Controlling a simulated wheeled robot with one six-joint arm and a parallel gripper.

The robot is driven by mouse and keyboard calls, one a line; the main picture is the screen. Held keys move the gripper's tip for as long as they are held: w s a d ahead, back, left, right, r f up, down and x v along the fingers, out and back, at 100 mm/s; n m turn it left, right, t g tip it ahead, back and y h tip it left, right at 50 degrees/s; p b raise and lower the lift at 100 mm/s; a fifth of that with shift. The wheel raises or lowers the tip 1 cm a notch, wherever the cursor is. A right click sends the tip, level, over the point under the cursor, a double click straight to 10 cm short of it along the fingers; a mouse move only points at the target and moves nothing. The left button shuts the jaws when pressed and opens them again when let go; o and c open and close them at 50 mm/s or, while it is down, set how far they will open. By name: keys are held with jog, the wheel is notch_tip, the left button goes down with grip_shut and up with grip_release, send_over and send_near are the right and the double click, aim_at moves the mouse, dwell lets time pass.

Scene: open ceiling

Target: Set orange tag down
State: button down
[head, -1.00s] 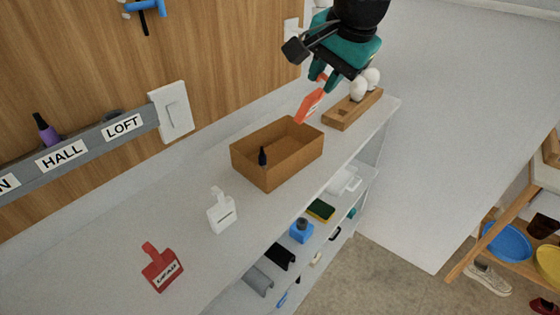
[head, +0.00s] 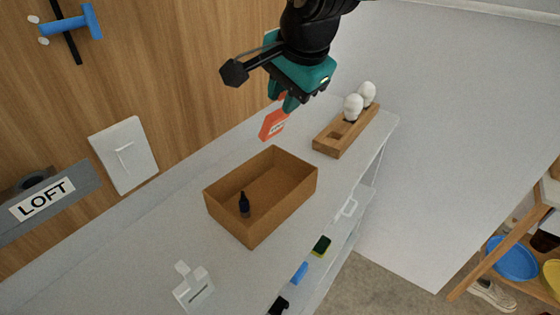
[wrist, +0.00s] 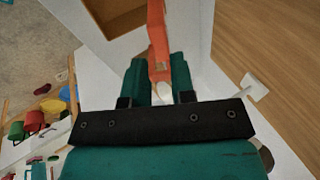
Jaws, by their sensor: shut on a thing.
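The orange tag (head: 273,124) hangs from my gripper (head: 288,102) in the head view, above the back of the white counter (head: 170,235), behind the brown box. In the wrist view the orange tag (wrist: 158,40) runs up from between the teal fingers of my gripper (wrist: 160,75). The gripper is shut on it. The tag's label is too small to read. I cannot tell whether the tag's lower edge touches the counter.
An open brown box (head: 262,195) holds a small dark bottle (head: 244,204). A wooden block with white knobs (head: 345,132) stands at the right. A LOFT rail (head: 45,200) and switch plate (head: 124,155) are on the wall.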

notch_tip(320, 180, down, 13)
jog(key=shift+p, duration=0.35)
jog(key=shift+d+f, duration=0.1)
jog(key=c, duration=1)
grip_release()
jog(key=shift+o, duration=0.2)
jog(key=v, duration=1.2)
jog(key=s+d+n+g+y, duration=0.1)
jog(key=s+d+n+g, duration=0.1)
jog(key=s+d+n, duration=0.3)
jog(key=s+d+f+n+g+y, duration=0.1)
jog(key=s+d+n, duration=0.3)
jog(key=s+n, duration=0.7)
jog(key=shift+s+d+g+b, duration=0.4)
jog(key=shift+s+g+b, duration=0.05)
jog(key=shift+s+g, duration=0.25)
